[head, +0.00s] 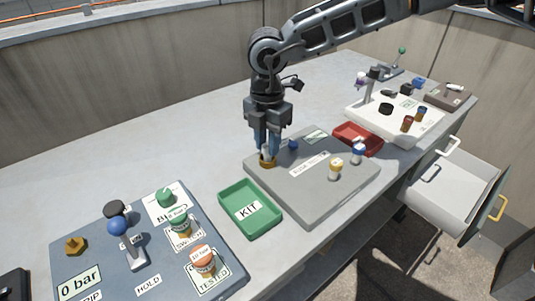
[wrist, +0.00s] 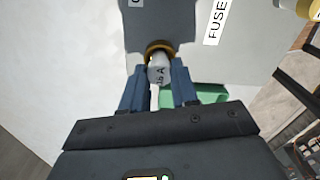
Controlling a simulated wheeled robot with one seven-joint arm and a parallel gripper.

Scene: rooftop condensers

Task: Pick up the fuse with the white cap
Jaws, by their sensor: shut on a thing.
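My gripper (head: 267,148) points down over the left part of the grey fuse board (head: 318,200). Its blue fingers are shut on a fuse with a white cap. In the wrist view the fuse (wrist: 158,70) shows pale between the fingertips (wrist: 160,88), with dark lettering that seems to read "16 A". A brass-coloured ring (wrist: 159,47) surrounds its far end, at the board; it also shows in the head view (head: 267,163). I cannot tell whether the fuse is still seated. The fingers hide part of it.
A yellow-topped piece (head: 336,167) and a blue-and-white piece (head: 358,152) stand on the board's right. A green KIT tray (head: 249,209) is in front, a red tray (head: 358,138) behind. A control panel (head: 150,240) lies left. An open drawer (head: 455,195) juts out right.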

